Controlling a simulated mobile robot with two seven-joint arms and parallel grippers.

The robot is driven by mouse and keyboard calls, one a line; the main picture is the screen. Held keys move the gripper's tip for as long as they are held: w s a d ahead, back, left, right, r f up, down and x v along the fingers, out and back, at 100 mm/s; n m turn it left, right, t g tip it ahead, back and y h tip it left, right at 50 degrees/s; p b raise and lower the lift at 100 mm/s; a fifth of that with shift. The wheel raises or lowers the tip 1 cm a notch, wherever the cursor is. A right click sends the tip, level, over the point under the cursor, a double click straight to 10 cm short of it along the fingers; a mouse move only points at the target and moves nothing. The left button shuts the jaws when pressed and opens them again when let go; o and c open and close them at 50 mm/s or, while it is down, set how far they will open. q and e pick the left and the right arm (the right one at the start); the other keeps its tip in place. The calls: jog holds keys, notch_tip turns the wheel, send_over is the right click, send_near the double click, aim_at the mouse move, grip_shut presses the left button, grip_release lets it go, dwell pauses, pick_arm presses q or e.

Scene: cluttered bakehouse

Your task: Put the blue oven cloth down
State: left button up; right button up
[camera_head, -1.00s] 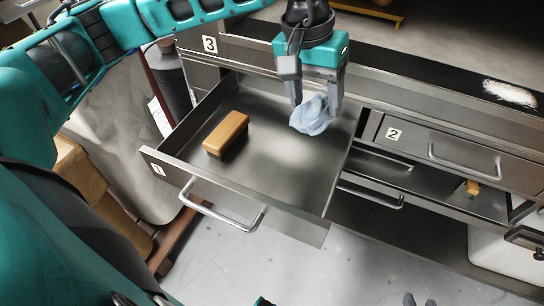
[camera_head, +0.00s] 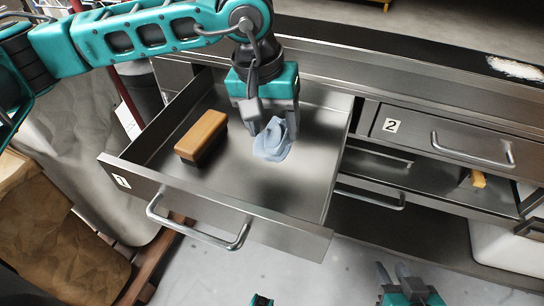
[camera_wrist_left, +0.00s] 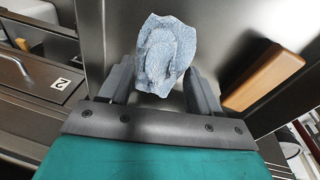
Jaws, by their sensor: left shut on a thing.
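The blue oven cloth (camera_head: 272,148) is a crumpled pale blue piece inside the open drawer 1 (camera_head: 250,190), to the right of a wooden brush. My left gripper (camera_head: 268,122) reaches down over the drawer and is shut on the cloth's upper part. The cloth's lower part spreads out at the drawer floor; I cannot tell how fully it rests there. In the left wrist view the cloth (camera_wrist_left: 165,52) shows between and beyond the fingertips (camera_wrist_left: 161,72). My right gripper (camera_head: 408,288) is at the bottom edge, partly cut off, away from the drawer; its opening is unclear.
The wooden brush (camera_head: 202,133) with dark bristles lies in the drawer's left part. Bare drawer floor shows in front of the cloth. Closed drawer 2 (camera_head: 445,140) is at the right, above an open lower drawer holding a small yellow thing (camera_head: 477,179). White powder (camera_head: 515,67) lies on the counter.

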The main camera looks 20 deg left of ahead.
aim_at(265, 127)
pick_arm(q)
notch_tip(265, 127, down, 8)
jog(key=shift+r+b, duration=0.1)
jog(key=shift+b, duration=0.4)
jog(key=shift+f+b, duration=0.3)
jog(key=o, duration=0.9)
jog(key=shift+r, duration=0.15)
jog(key=shift+o, duration=0.2)
jog(key=shift+r+p, duration=0.4)
jog(key=shift+r, duration=0.05)
jog(key=r, duration=0.3)
jog(key=s+a+r+p, duration=0.1)
jog(key=r, duration=0.7)
jog(key=shift+s+a+r+p, duration=0.1)
jog(key=shift+s+a+p, duration=0.05)
jog(key=shift+a+p, duration=0.2)
